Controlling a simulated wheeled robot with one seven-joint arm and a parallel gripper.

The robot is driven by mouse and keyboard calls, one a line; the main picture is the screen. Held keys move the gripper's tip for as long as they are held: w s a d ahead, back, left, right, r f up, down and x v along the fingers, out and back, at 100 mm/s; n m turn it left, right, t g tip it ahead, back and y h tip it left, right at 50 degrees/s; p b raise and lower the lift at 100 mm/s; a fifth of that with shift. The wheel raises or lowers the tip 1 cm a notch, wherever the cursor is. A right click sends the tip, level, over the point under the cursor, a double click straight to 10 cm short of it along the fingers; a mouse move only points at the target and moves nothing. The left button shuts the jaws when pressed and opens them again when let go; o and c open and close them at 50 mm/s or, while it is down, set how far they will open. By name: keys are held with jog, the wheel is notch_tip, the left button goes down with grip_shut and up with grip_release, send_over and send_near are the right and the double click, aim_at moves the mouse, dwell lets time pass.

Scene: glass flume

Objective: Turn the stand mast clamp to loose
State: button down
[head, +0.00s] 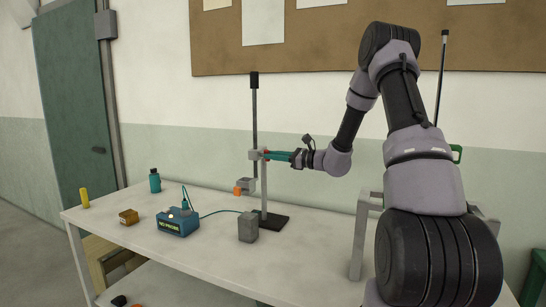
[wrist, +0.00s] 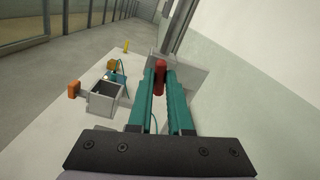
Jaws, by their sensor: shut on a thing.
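The stand (head: 263,195) rises from a dark base on the white table, with a dark rod at its top. A grey clamp block (head: 255,155) sits on its mast. My gripper (head: 268,155) reaches in from the right at the height of this block. In the wrist view the teal fingers (wrist: 160,72) are closed on a red handle (wrist: 160,68), which lies between their tips in front of the grey block (wrist: 178,68). The handle's far end is hidden.
On the table (head: 130,222) are a blue device (head: 178,222) with a teal cable, a grey block (head: 248,227), a brown box (head: 128,217), a teal bottle (head: 154,181) and a yellow cylinder (head: 84,198). The wall is behind. The table's front middle is clear.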

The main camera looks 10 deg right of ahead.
jog(key=shift+s+f+n, duration=0.1)
jog(key=shift+n, duration=2.2)
jog(key=shift+s+f+n, duration=0.1)
jog(key=shift+n, duration=2.2)
jog(key=c, duration=0.8)
grip_release()
jog(key=shift+c, duration=0.2)
jog(key=v, duration=1)
jog(key=shift+s+d, duration=0.15)
jog(key=shift+d, duration=0.1)
